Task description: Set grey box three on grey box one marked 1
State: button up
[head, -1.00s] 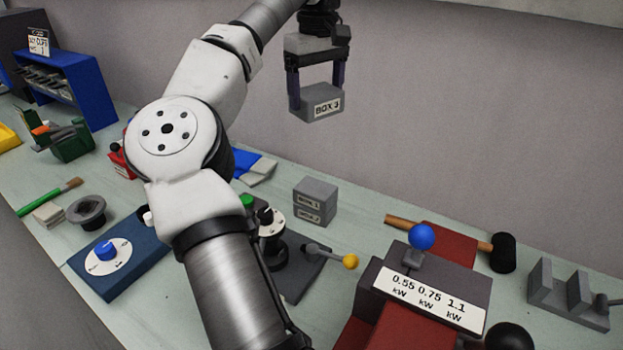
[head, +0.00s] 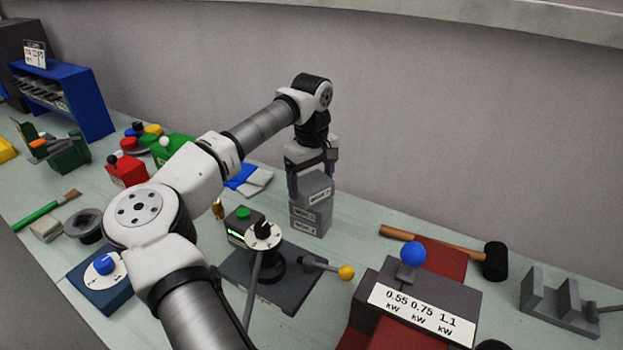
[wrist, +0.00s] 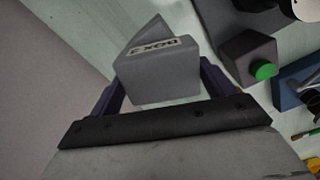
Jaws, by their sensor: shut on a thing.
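Grey box three (head: 318,187), a small block with a white label, is held between the two dark fingers of my gripper (head: 311,177). The wrist view shows its label reading BOX 3 on the held box (wrist: 158,80). It is directly over a stack of two grey boxes at the back of the bench. The upper stacked box (head: 311,212) and the lower stacked box (head: 308,228) have labels too small to read surely. Box three looks lined up with the stack; I cannot tell whether it touches the top or hovers just above.
A dark plate with a dial (head: 263,236) and a yellow-knobbed lever (head: 346,272) lie in front of the stack. A mallet (head: 440,249) lies to the right. Blue and white cloths (head: 246,180) lie to the left. The wall is close behind.

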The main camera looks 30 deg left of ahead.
aim_at(311, 181)
jog(key=shift+f, duration=0.25)
jog(key=shift+f, duration=0.1)
jog(key=shift+f, duration=0.15)
jog(key=o, duration=1)
notch_tip(311, 181, up, 12)
jog(key=b, duration=0.2)
jog(key=shift+r, duration=0.25)
